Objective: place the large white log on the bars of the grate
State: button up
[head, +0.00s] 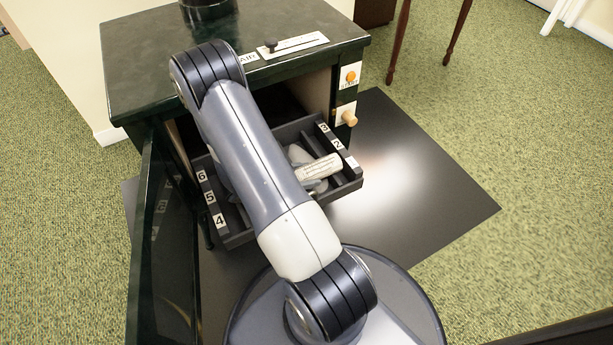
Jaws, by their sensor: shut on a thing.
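The large white log (322,168) is at the right part of the pulled-out dark grate (238,238), over its bars near the number 2 label. My gripper (309,172) is shut on the log, and its fingers show only partly beside my arm. The log lies crosswise in the picture, its right end near the grate's right wall. I cannot tell whether it touches the bars or hangs just above them. My arm hides the middle of the grate.
The dark green stove (135,70) stands behind, its door (165,245) swung open at left. Its right front has an orange START button (351,76) and a wooden knob (346,114). A black floor plate (425,190) lies under it.

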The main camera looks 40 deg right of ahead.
jog(key=shift+f, duration=0.2)
jog(key=o, duration=1.1)
jog(key=shift+r, duration=0.1)
jog(key=shift+r, duration=0.2)
jog(key=shift+p+v, duration=2.3)
jog(key=shift+v, duration=3.7)
jog(key=shift+f, duration=0.1)
